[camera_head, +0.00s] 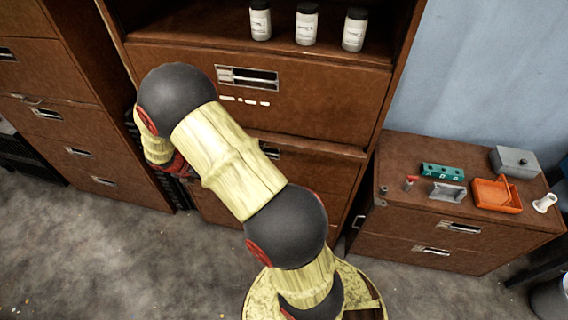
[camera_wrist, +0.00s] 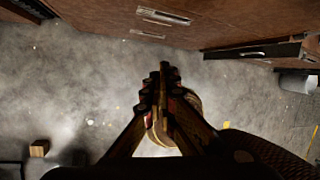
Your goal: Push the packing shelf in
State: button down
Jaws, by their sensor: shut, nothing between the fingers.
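The shelf (camera_head: 283,52) in the middle brown cabinet is an open bay with three white dark-lidded jars (camera_head: 306,27) standing on it. Below it is a drawer front (camera_head: 320,100) with a metal handle. I cannot tell how far the shelf stands out. My gripper (camera_wrist: 163,76) is shut and empty, its fingers together above the grey floor in the wrist view, apart from the brown fronts at the top. In the head view, my arm crosses in front of the cabinet and hides part of its lower drawers; the gripper is mostly hidden behind it.
A low brown cabinet (camera_head: 400,155) at right bears an orange tray (camera_head: 497,195), a green block (camera_head: 442,172), a grey box (camera_head: 515,161) and small items. Another drawer cabinet (camera_head: 40,75) stands at left. Grey floor (camera_head: 100,255) is open in front. A small wooden block (camera_wrist: 39,148) lies on the floor.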

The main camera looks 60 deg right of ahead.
jog(key=s+d+f+n+g+h+b, duration=0.2)
jog(key=s+f+h, duration=0.1)
jog(key=s, duration=0.4)
jog(key=s+d+f+n+g+h+b, duration=0.2)
jog(key=s+f+g+h, duration=0.1)
jog(key=s, duration=0.4)
jog(key=s+d+r+n+g+h, duration=0.1)
jog(key=d+r+h, duration=0.15)
jog(key=r, duration=0.25)
jog(key=s+d+r+n+h, duration=0.1)
jog(key=d+r+n+h, duration=0.15)
jog(key=r, duration=0.35)
jog(key=shift+m+h, duration=0.4)
jog(key=shift+m, duration=0.05)
jog(key=shift+w+d+b+x, duration=0.15)
jog(key=shift+w+b+x, duration=0.25)
jog(key=shift+x, duration=1.65)
jog(key=shift+w+d+b+x, duration=0.15)
jog(key=shift+w+b+x, duration=0.25)
jog(key=shift+x, duration=1.7)
jog(key=shift+w+d+b+x, duration=0.2)
jog(key=shift+b+x, duration=0.3)
jog(key=shift+x, duration=1.55)
jog(key=shift+r, duration=0.1)
